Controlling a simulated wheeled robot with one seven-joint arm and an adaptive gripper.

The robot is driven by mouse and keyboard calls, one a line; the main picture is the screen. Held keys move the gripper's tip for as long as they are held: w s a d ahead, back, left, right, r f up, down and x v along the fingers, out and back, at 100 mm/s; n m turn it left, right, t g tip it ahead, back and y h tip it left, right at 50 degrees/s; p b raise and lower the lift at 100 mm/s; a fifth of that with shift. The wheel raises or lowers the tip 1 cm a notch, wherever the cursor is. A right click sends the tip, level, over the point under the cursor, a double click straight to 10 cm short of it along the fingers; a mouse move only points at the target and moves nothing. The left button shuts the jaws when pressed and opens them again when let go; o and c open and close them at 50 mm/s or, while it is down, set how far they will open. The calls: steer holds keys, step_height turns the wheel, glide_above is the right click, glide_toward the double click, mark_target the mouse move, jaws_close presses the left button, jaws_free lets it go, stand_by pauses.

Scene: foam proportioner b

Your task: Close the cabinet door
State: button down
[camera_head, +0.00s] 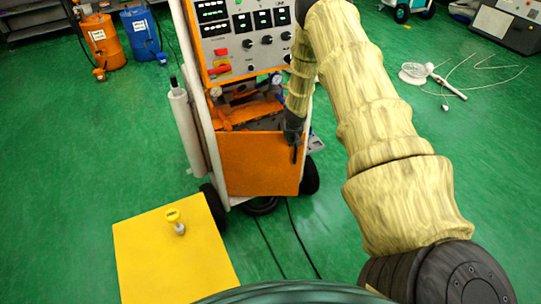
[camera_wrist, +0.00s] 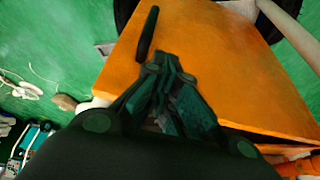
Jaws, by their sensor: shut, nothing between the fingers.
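The cabinet (camera_head: 241,72) stands upright in the head view, with a control panel above an open orange bay. Its orange door (camera_head: 255,165) covers the lower front, and it also fills much of the wrist view (camera_wrist: 215,65). A dark gap shows along the door's lower right edge in the wrist view, so it looks slightly ajar. A dark bar handle (camera_wrist: 147,33) is near one door edge. My gripper (camera_head: 294,143) is at the door's upper right, and its fingers are shut and empty beside the handle in the wrist view (camera_wrist: 160,72). I cannot tell whether they touch the door.
A yellow platform (camera_head: 170,260) with a small yellow-topped object (camera_head: 175,221) lies at the front left. A white cylinder (camera_head: 187,130) is on the cabinet's left side. Black cables (camera_head: 298,238) run across the green floor. Orange (camera_head: 101,41) and blue (camera_head: 142,34) containers stand behind.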

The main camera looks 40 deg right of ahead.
steer(key=w+d+n+y+b, duration=0.1)
steer(key=w+d+n+b, duration=0.2)
steer(key=w+d, duration=0.3)
steer(key=shift+w+n+t+b, duration=0.35)
steer(key=shift+w+b, duration=0.55)
steer(key=shift+w, duration=1.1)
steer(key=shift+a, duration=0.1)
